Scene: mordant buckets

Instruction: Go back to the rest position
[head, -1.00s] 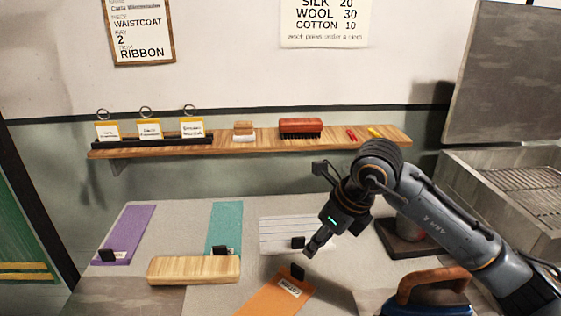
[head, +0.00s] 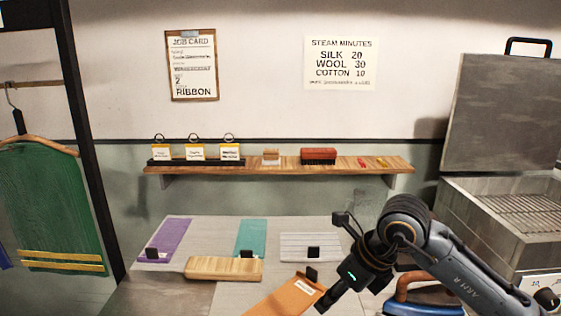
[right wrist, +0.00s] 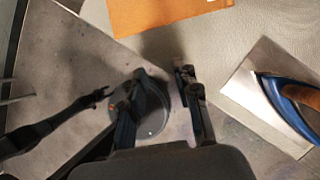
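My right gripper (head: 326,303) is low in the head view, in front of the orange cloth strip (head: 282,297). In the right wrist view its two fingers (right wrist: 160,85) stand apart with nothing held between them. The orange strip (right wrist: 165,12) lies beyond the fingertips there. My left gripper is outside the head view. A dark arm at the left of the right wrist view seems to be my left arm, but its fingers are too small to read.
A wooden block (head: 224,269), purple strip (head: 165,238), teal strip (head: 251,235) and striped cloth (head: 309,243) lie on the table. A blue iron (right wrist: 268,95) stands right of my right gripper.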

